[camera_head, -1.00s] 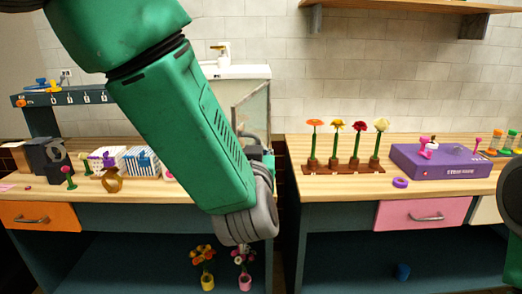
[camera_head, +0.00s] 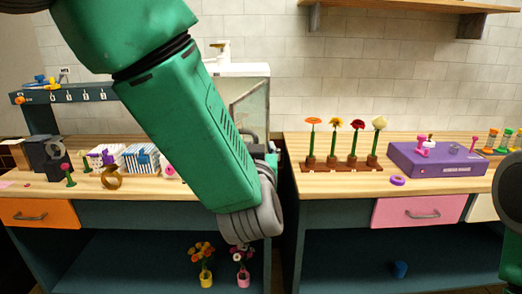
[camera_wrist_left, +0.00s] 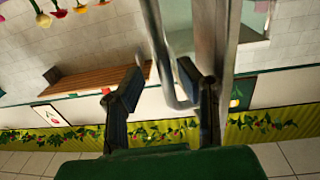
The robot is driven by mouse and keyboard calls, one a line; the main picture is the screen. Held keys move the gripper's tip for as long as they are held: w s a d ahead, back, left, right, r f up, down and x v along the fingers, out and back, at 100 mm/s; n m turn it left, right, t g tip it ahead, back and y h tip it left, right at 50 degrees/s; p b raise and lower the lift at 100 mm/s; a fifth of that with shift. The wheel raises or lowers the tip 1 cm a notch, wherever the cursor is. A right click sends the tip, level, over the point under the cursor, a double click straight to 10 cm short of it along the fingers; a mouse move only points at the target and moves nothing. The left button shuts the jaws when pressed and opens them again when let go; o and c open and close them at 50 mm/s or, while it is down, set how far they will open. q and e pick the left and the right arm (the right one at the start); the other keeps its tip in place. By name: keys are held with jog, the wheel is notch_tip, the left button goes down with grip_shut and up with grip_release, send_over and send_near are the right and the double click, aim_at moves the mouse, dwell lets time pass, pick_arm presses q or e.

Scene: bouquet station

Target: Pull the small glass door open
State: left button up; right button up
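The small glass door (camera_head: 256,105) is on the white cabinet (camera_head: 240,70) at the back of the left bench, partly behind my left forearm. In the left wrist view, its metal handle (camera_wrist_left: 160,55) is a bent bar beside the long metal door edge (camera_wrist_left: 215,50). My left gripper (camera_wrist_left: 160,80) has its two dark fingers apart, with the handle bar between them, closer to the right finger. I cannot tell whether that finger touches it. In the head view this gripper is mostly hidden behind my arm. My right gripper is out of view.
The left bench holds striped boxes (camera_head: 141,158) and a tool rack (camera_head: 65,95). The right bench holds a flower stand (camera_head: 342,165) and a purple box (camera_head: 437,160). A dark gap (camera_head: 287,215) separates the benches. Two potted flowers stand on the lower shelf.

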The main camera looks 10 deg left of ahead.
pick_arm(q)
jog(key=s+d, duration=0.2)
jog(key=s, duration=1)
